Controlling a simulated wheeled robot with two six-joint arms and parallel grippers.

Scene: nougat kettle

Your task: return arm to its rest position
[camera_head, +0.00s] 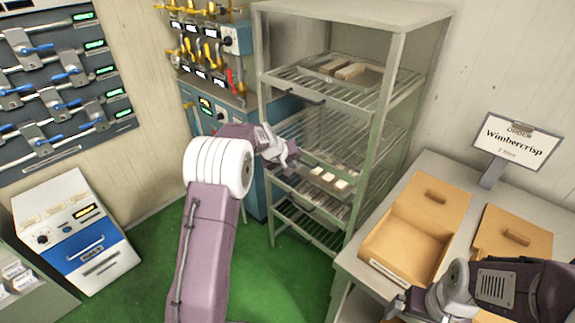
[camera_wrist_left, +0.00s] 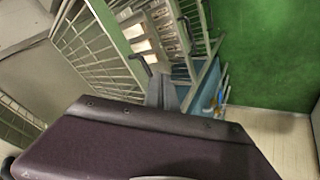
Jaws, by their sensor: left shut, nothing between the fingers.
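My left arm reaches up the middle of the head view, and its gripper (camera_head: 287,153) is in front of the metal rack (camera_head: 397,62), at about the height of its middle shelves. The left gripper is shut and empty. In the left wrist view its grey fingers (camera_wrist_left: 163,92) show close together, with the rack's wire shelves behind them. I cannot tell from these views whether the fingers touch the rack. My right gripper (camera_head: 398,306) is at the lower right of the head view, low beside the side table. It is small and partly cut off, so its jaws cannot be read.
The rack holds a tray with light blocks (camera_head: 350,71) on top and pale pieces (camera_head: 328,177) lower down. The side table carries an open wooden box (camera_head: 405,248) and a sign (camera_head: 517,143). A white-blue machine (camera_head: 75,235) stands left. Green floor (camera_head: 262,275) is clear.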

